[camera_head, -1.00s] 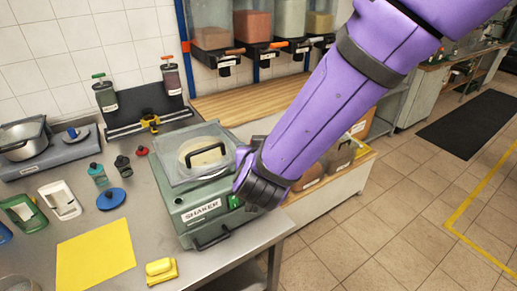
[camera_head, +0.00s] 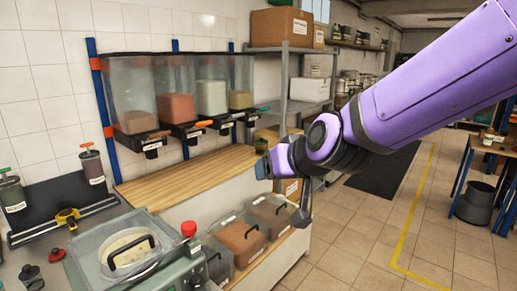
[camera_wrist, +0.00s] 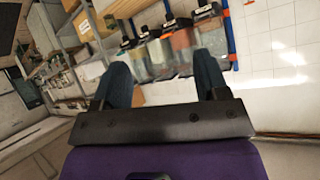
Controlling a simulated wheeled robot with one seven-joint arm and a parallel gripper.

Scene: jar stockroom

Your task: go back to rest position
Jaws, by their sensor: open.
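My purple arm reaches in from the upper right of the head view. My gripper (camera_head: 282,190) is at its end, in the air in front of the wooden counter and the bins below it. In the wrist view my gripper (camera_wrist: 165,85) shows two dark fingers set wide apart with nothing between them. It is open and empty.
Wall dispensers (camera_head: 180,95) with coloured contents hang above the wooden counter (camera_head: 195,172). Lidded bins (camera_head: 240,238) sit below it. Grey shelving (camera_head: 290,90) with a cardboard box (camera_head: 283,27) stands behind.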

